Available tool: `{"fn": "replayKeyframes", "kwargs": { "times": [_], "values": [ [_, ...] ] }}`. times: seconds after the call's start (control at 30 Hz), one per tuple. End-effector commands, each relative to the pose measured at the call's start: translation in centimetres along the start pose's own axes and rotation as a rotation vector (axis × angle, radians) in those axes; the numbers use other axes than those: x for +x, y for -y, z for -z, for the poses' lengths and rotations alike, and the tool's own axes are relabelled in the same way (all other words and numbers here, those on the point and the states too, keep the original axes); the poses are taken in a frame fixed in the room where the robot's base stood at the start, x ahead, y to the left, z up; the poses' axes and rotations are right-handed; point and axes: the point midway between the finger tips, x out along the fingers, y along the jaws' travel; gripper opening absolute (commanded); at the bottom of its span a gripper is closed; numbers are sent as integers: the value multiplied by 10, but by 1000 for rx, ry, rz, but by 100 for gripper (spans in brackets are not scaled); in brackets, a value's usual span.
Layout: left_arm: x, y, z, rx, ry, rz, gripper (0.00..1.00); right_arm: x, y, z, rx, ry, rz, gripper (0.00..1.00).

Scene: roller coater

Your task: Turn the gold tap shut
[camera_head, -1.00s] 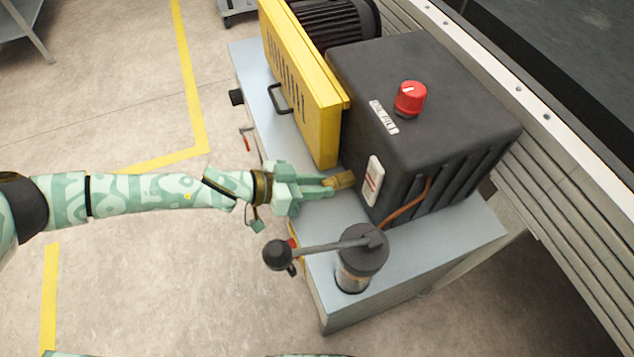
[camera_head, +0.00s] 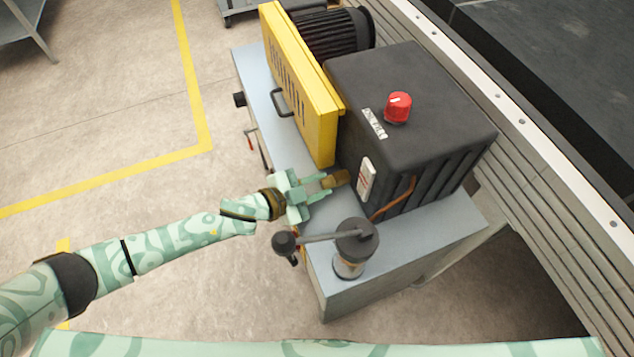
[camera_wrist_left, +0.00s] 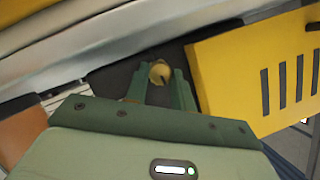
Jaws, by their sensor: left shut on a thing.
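The gold tap (camera_head: 336,179) is small and brownish gold, low at the near side of the black box, beside the yellow guard. My left gripper (camera_head: 319,184) is shut on the gold tap, reaching it from the left. In the left wrist view the tap's round end (camera_wrist_left: 159,73) shows between the two green fingertips (camera_wrist_left: 161,90). The fingers hide part of the tap, and its turn angle is hard to tell. My right gripper is not in view.
A black box (camera_head: 425,90) with a red knob (camera_head: 398,107) stands behind the tap. A yellow guard (camera_head: 305,90) is to its left. A pump with a ball-ended lever (camera_head: 356,240) stands close in front of my gripper. Open floor lies left.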

Motion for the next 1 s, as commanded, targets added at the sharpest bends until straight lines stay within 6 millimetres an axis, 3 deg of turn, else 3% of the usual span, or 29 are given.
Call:
{"fn": "replayKeyframes", "kwargs": {
  "times": [0.33, 0.83, 0.87, 0.9, 1.0],
  "values": [
    [0, -2, -1, 109, 2, 44, 2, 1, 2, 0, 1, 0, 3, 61],
    [0, -3, -1, 124, 1, 49, 2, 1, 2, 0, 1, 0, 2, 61],
    [0, -3, -1, 124, 1, 49, 33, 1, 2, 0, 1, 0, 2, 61],
    [0, -3, -1, 123, 1, 49, 44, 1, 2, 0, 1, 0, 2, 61],
    [0, -2, -1, 123, 0, 49, 47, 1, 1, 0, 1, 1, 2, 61]
  ]
}}
